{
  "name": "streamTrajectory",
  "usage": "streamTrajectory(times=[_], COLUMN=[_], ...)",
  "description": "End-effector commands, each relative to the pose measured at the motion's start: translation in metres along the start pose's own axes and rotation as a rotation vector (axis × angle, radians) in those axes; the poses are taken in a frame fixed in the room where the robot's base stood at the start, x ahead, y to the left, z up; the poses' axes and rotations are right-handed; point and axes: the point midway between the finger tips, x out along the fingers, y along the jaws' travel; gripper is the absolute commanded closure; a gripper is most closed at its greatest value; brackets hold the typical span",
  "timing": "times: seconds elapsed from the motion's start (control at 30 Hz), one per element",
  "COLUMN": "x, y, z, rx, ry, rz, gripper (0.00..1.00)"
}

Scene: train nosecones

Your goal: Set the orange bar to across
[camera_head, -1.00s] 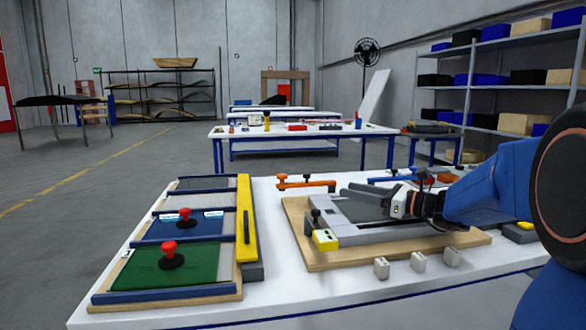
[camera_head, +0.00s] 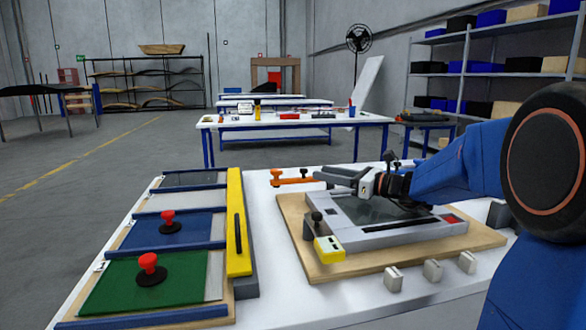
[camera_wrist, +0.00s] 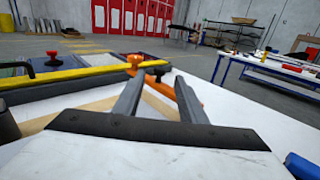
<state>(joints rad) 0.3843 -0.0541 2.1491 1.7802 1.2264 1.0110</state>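The orange bar (camera_head: 292,181) lies at the back edge of the wooden board in the head view. It runs roughly left to right, with an orange knob at its left end and a dark knob beside it. My gripper (camera_head: 321,178) is at the bar's right end, with its fingers pointing left. In the wrist view my gripper (camera_wrist: 158,80) is open, with a wide gap between the fingers. The orange bar (camera_wrist: 163,88) shows beyond and between the fingertips, running back to its knob. I cannot tell whether a finger touches it. The bar's right end is partly hidden.
A grey fixture (camera_head: 385,222) with a yellow block (camera_head: 328,249) sits on the wooden board (camera_head: 350,265). Left are a yellow bar (camera_head: 238,225) and green (camera_head: 135,283) and blue (camera_head: 165,232) panels with red knobs. Small grey blocks (camera_head: 432,270) stand in front.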

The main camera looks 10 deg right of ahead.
Motion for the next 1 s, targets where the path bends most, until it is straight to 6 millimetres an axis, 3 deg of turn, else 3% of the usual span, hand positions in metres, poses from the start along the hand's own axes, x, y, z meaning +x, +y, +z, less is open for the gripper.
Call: streamTrajectory(times=[0.6,0.8,1.0], x=[0.099,0.117,0.121], y=[0.001,0.001,0.000], z=[0.000,0.000,0.000], rx=[-0.001,-0.001,-0.001], ry=[0.001,0.000,0.000], rz=[0.003,0.001,0.000], gripper=[0.62,0.62,0.62])
